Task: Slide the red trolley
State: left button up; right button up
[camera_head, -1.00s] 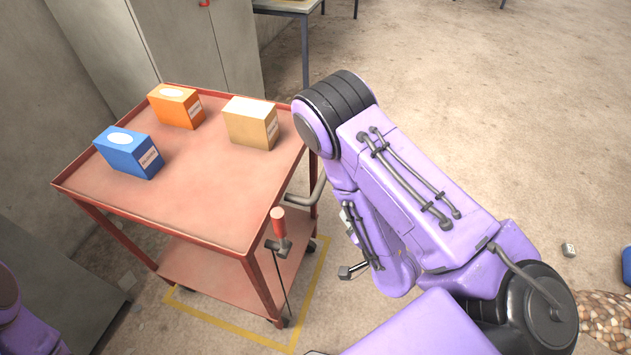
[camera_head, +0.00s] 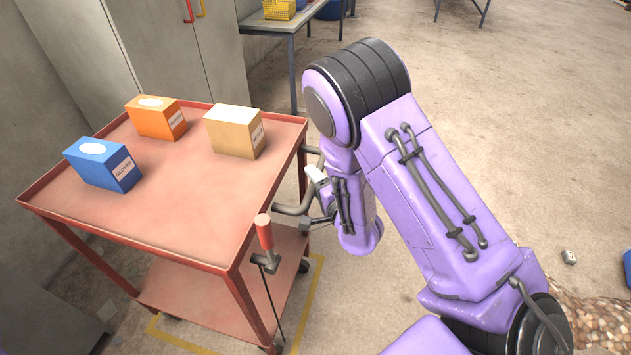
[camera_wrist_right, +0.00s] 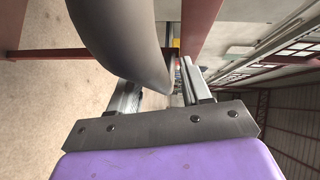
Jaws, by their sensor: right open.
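The red trolley (camera_head: 190,205) stands at the left of the head view, with a flat top and a lower shelf. Its grey bar handle (camera_head: 288,209) sticks out on the right side. My right gripper (camera_head: 312,205) is open beside this handle, partly hidden by my purple forearm. In the right wrist view the curved grey handle (camera_wrist_right: 125,40) looms large, its lower end by the space between the open fingers (camera_wrist_right: 160,92). I cannot tell whether they touch it. My left gripper is out of view.
A blue box (camera_head: 103,165), an orange box (camera_head: 155,118) and a tan box (camera_head: 235,132) stand on the trolley top. Grey cabinets (camera_head: 170,50) stand behind.

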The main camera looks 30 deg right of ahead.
grip_shut()
